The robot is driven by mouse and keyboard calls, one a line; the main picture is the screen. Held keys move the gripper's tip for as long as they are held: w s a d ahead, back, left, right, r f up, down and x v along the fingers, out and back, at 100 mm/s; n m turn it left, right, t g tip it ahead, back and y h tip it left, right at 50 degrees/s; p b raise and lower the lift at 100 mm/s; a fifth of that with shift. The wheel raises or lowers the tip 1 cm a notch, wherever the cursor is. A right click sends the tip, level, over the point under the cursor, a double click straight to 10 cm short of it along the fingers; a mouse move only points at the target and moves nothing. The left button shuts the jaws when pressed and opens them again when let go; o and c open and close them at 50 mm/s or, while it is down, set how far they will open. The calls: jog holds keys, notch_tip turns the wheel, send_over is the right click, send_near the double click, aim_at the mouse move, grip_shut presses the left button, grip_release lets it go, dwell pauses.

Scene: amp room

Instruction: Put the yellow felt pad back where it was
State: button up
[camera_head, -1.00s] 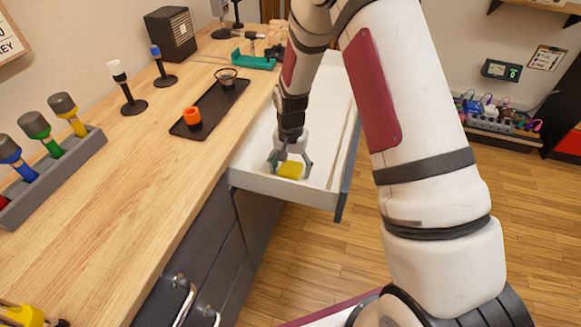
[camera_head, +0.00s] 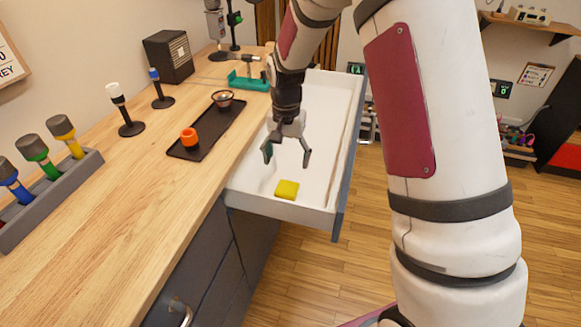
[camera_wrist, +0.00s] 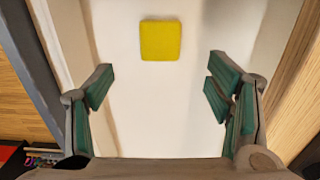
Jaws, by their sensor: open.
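The yellow felt pad (camera_head: 287,189) lies flat on the white floor of the open drawer (camera_head: 327,100), near the drawer's front end. It also shows in the wrist view (camera_wrist: 160,40), beyond my fingertips and roughly centred between them. My gripper (camera_head: 287,158) is open and empty. It is above the pad and apart from it, with its fingers spread inside the drawer's outline. In the wrist view both fingers (camera_wrist: 158,88) stand wide apart with only the drawer floor between them.
The wooden counter (camera_head: 150,200) runs along the drawer's left side. A grey rack (camera_head: 50,200) holds several coloured-handled tools. The drawer floor around the pad is clear.

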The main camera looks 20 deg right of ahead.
jog(key=s+r+n+t, duration=0.2)
jog(key=s+r+n, duration=0.1)
jog(key=s+r, duration=1.3)
jog(key=s+r+n, duration=0.2)
jog(key=s, duration=0.6)
jog(key=s+r+n+t, duration=0.1)
jog(key=s+r+n, duration=0.1)
jog(key=s, duration=0.6)
jog(key=shift+d+r, duration=0.15)
jog(key=shift+r, duration=0.3)
